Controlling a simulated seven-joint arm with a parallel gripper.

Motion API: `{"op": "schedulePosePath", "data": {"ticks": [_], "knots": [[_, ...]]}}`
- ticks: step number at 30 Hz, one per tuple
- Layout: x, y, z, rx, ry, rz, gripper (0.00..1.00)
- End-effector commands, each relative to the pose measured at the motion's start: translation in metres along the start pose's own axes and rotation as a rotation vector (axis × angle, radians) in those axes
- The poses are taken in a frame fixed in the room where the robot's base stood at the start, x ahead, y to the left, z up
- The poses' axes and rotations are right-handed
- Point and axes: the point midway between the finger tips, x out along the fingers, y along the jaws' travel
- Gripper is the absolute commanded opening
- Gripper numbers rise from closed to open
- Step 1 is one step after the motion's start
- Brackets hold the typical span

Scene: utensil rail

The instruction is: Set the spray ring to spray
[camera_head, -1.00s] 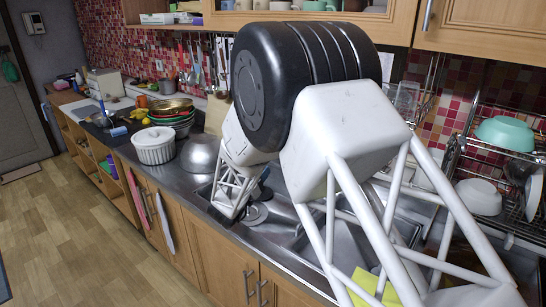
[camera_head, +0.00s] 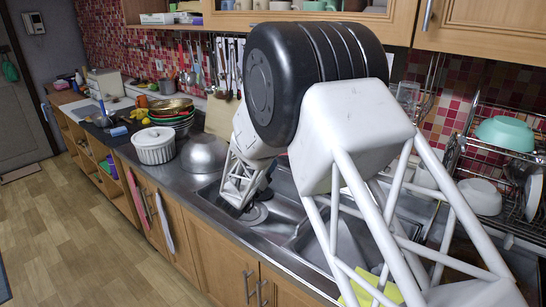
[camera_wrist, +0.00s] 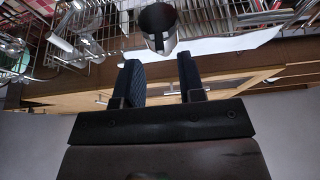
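In the wrist view, my gripper (camera_wrist: 159,65) is open, with its two dark fingers apart and nothing between them. A dark grey cylinder with a shiny metal lower part (camera_wrist: 158,28) is just beyond the fingertips, roughly in line with the gap. It may be the tap's spray head; I cannot make out a separate spray ring or its setting. In the head view my arm hides the tap area, and my gripper's fingers cannot be made out there.
The steel sink (camera_head: 285,222) lies below my arm. A wire dish rack (camera_head: 458,152) with a teal bowl (camera_head: 505,133) stands right. A steel bowl (camera_head: 204,155) and white ribbed pot (camera_head: 154,146) stand left on the counter. Wire racks (camera_wrist: 90,30) also show in the wrist view.

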Motion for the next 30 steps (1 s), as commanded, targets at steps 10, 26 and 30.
{"op": "schedulePosePath", "data": {"ticks": [10, 26, 30], "knots": [[0.033, 0.0, -0.001, 0.0, 0.0, 0.001, 0.36], [0.035, 0.0, 0.0, 0.0, 0.0, 0.0, 0.12], [0.035, 0.0, 0.0, 0.0, 0.0, 0.0, 0.0]]}}
